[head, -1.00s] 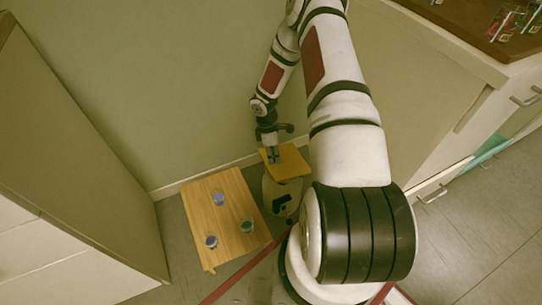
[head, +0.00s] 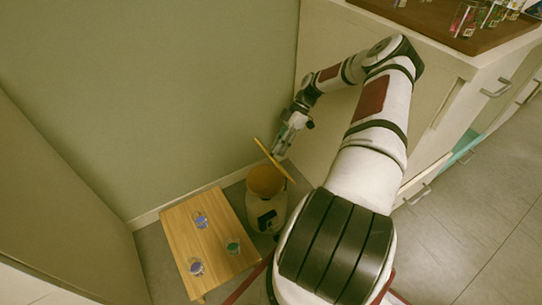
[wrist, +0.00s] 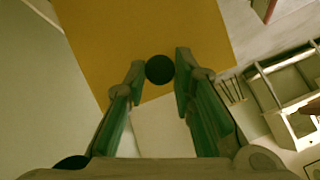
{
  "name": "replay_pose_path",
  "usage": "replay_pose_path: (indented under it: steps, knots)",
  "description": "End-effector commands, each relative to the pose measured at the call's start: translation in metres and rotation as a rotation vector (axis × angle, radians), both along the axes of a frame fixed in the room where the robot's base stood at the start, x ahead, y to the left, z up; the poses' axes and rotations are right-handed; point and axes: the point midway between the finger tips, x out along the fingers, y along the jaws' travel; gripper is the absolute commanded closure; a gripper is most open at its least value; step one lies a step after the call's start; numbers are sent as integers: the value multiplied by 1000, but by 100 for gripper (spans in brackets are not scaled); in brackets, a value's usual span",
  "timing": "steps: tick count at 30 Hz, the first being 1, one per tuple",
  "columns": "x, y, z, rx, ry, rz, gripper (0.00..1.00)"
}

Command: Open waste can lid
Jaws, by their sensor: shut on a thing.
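The waste can (head: 264,213) stands on the floor beside a low wooden table, with a white body and an orange-yellow inside that shows from above. Its yellow lid (head: 274,160) is tilted up steeply over the can's mouth. My gripper (head: 277,151) is at the raised lid. In the wrist view the lid is a broad yellow panel (wrist: 145,28) with a round black knob (wrist: 159,69). My gripper's two green-grey fingers (wrist: 159,74) are on either side of this knob and shut on it.
The wooden table (head: 215,256) carries three small cups: one blue (head: 201,220), one purple-blue (head: 196,267) and one green (head: 233,245). A wall is behind the can. A cabinet (head: 440,115) with a brown top stands at the right.

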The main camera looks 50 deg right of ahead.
Motion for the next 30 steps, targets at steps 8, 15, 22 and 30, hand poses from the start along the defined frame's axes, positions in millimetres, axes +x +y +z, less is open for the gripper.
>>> replay_pose_path:
  steps: [8, 15, 22, 30]
  knots:
    - [-3, -13, -1, 92, -27, -1, 100]
    - [-5, -16, 0, 115, -31, 1, 100]
    - [-5, -16, 0, 114, -30, 1, 100]
    - [-5, -16, 0, 113, -30, 1, 56]
